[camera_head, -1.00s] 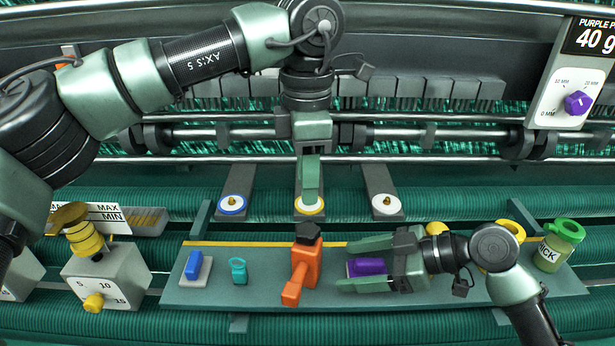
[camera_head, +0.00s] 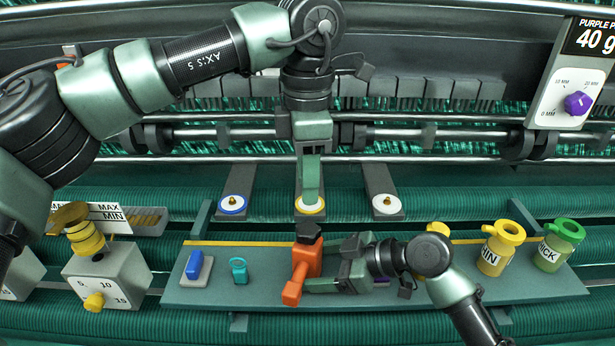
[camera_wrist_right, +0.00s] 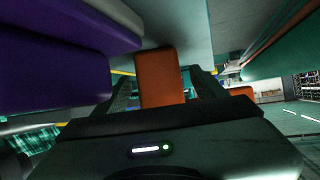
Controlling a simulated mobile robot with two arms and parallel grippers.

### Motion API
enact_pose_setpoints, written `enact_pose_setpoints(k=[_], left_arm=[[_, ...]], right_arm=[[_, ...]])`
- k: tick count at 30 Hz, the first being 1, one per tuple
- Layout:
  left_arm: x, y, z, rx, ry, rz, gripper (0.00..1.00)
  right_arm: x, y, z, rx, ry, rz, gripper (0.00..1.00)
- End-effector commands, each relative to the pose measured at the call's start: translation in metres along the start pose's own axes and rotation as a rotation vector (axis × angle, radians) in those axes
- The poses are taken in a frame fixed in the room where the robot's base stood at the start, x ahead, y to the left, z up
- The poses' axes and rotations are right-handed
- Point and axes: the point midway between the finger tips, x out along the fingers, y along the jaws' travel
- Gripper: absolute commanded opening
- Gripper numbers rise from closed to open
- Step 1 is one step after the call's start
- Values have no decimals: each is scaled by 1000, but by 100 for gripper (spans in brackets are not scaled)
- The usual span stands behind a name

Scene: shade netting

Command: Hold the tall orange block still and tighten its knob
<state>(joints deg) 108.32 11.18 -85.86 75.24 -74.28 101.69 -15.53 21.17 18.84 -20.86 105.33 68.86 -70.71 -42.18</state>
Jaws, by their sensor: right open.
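The tall orange block (camera_head: 307,262) stands on the teal shelf (camera_head: 225,295), with a dark knob (camera_head: 308,232) on top and an orange arm (camera_head: 292,291) sticking out toward the front. My right gripper (camera_head: 322,266) is open just right of the block, its fingers reaching toward it from the right. In the right wrist view an orange face (camera_wrist_right: 160,78) shows between the two fingers, with no clear grip on it. My left gripper (camera_head: 311,200) points down over the yellow-ringed disc (camera_head: 311,211) behind the shelf; its fingers overlap, so its opening is unclear.
A purple block (camera_wrist_right: 50,55) lies mostly hidden under my right gripper. A blue block (camera_head: 194,266) and teal ring piece (camera_head: 239,271) stand left of the orange block. Yellow (camera_head: 495,250) and green (camera_head: 556,246) jars stand at right. A dial box (camera_head: 120,275) is at far left.

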Motion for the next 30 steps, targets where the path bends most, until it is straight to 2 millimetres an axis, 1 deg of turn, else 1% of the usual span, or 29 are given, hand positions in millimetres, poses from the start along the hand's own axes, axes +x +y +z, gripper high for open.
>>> enact_pose_setpoints(k=[8, 9, 11, 12, 14, 15, 16, 17, 30], left_arm=[[0, 0, 0, 0, 0, 0, 35], [0, 0, 0, 0, 0, 0, 35], [0, 0, 0, 0, 0, 0, 35], [0, 0, 0, 0, 0, 0, 35], [0, 0, 0, 0, 0, 0, 35], [0, 0, 0, 0, 0, 0, 35], [0, 0, 0, 0, 0, 0, 35], [0, 0, 0, 0, 0, 0, 35], [0, 0, 0, 0, 0, 0, 35]], right_arm=[[1, 0, 0, 0, 0, 0, 71], [1, 0, 0, 0, 0, 0, 66], [1, 0, 0, 0, 0, 0, 49], [1, 0, 0, 0, 0, 0, 38], [1, 0, 0, 0, 0, 0, 21], [1, 0, 0, 0, 0, 0, 10], [1, 0, 0, 0, 0, 0, 2], [1, 0, 0, 0, 0, 0, 0], [1, 0, 0, 1, 0, 1, 0]])
